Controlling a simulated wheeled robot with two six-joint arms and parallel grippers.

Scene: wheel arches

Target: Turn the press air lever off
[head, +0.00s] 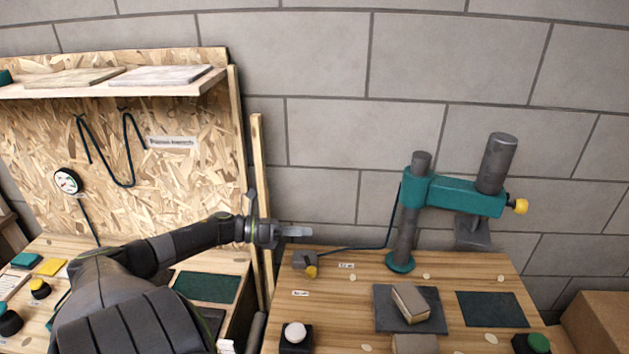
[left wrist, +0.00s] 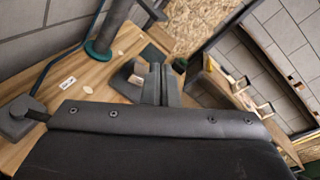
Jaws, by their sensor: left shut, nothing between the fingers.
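My left gripper (head: 308,231) is shut and empty, a little above and behind the valve in the head view. In the left wrist view its fingers (left wrist: 156,82) are together, and the grey valve (left wrist: 20,116) sits at the left edge; the yellow handle is not visible there. My right gripper is not in view.
A dark plate (head: 385,320) with a block (head: 410,302), a white knob (head: 295,333) and a green knob (head: 538,343) are nearer. A wooden post (head: 262,190) stands left of the valve.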

